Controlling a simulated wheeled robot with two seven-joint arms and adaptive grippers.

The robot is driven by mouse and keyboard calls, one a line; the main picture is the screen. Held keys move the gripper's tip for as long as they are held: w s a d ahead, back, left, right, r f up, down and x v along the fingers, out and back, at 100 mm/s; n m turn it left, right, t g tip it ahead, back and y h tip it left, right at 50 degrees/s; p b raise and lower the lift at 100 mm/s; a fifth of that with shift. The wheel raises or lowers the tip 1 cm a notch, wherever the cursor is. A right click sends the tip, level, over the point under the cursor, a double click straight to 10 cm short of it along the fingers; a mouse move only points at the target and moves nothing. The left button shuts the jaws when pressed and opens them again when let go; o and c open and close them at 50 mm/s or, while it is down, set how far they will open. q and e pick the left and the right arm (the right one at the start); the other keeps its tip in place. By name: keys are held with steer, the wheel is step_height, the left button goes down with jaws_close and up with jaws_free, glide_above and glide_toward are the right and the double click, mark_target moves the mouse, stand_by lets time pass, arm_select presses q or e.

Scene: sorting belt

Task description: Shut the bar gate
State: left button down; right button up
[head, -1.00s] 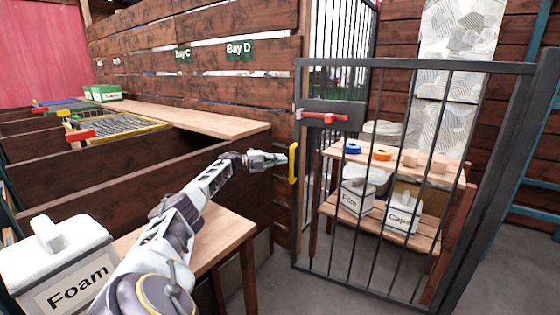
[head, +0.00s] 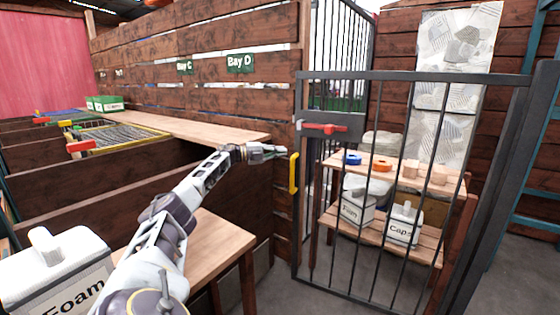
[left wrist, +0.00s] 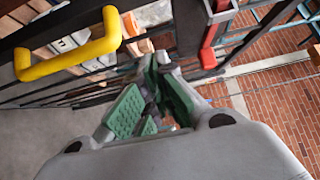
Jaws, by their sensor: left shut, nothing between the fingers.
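The dark metal bar gate (head: 420,76) stands at the right in the head view, its left edge close to the end of the plank wall. I cannot tell whether it is fully shut. A yellow pull handle (head: 293,173) is at its left edge, and a red latch handle (head: 325,128) sits on a dark plate. My left gripper (head: 284,152) is shut and empty, just left of the yellow handle's top end. In the left wrist view, the gripper's green pads (left wrist: 160,70) meet at the tips, between the yellow handle (left wrist: 75,55) and the red latch (left wrist: 212,35). My right gripper is not in view.
Behind the bars, a wooden shelf (head: 440,257) holds blue and orange rings, blocks and labelled containers. The plank wall (head: 150,45) with bay signs runs left. A white Foam box (head: 55,270) stands on a small table (head: 225,240) near my arm. Grey floor shows before the gate.

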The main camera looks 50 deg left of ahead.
arm_select(q)
steer(key=shift+r, duration=0.65)
